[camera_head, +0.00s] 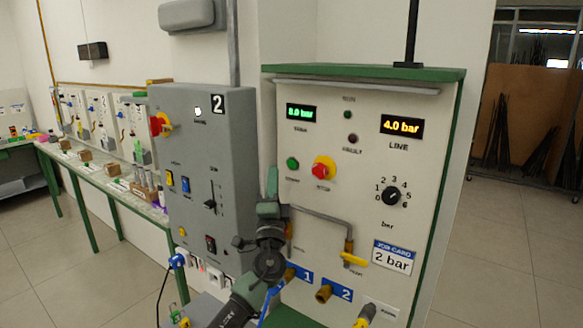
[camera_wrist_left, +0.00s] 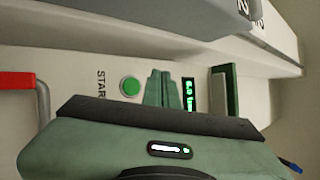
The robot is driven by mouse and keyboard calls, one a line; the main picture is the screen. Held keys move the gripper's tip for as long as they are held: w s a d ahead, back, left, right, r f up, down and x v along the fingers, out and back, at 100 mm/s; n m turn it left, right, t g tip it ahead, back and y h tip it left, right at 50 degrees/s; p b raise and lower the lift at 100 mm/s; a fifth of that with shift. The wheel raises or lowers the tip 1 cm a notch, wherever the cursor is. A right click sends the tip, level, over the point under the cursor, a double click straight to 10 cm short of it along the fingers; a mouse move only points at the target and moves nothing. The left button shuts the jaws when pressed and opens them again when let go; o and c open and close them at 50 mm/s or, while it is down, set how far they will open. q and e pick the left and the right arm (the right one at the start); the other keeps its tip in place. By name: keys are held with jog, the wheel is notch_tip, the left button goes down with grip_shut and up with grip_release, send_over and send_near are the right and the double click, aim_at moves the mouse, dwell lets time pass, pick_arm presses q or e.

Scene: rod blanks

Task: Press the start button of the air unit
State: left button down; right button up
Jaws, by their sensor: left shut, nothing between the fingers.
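The air unit (camera_head: 430,160) is a cream panel with a green top. Its round green start button (camera_head: 293,163) is on the upper left of the panel, left of a red knob (camera_head: 324,168) on yellow. In the left wrist view the start button (camera_wrist_left: 130,87) lies beside a sideways START label. My left gripper (camera_head: 272,182) stands upright in front of the panel's left edge, lower left of the button. In the wrist view its fingertips (camera_wrist_left: 163,88) are together and empty, just right of the button. I cannot tell whether they touch the panel. My right gripper is not in view.
A grey cabinet (camera_head: 200,150) marked 2 stands left of the unit.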

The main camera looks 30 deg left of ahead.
aim_at(292, 164)
pick_arm(q)
jog(key=w+b, duration=0.1)
jog(key=w, duration=0.1)
jog(key=w+b, duration=0.2)
jog(key=shift+w+d, duration=0.2)
jog(key=shift+w, duration=0.1)
dwell(1.8)
jog(key=shift+w+b, duration=0.4)
jog(key=shift+b, duration=0.35)
jog(key=shift+w+b, duration=0.35)
jog(key=shift+b, duration=0.3)
dwell(0.4)
dwell(0.4)
jog(key=shift+s, duration=0.8)
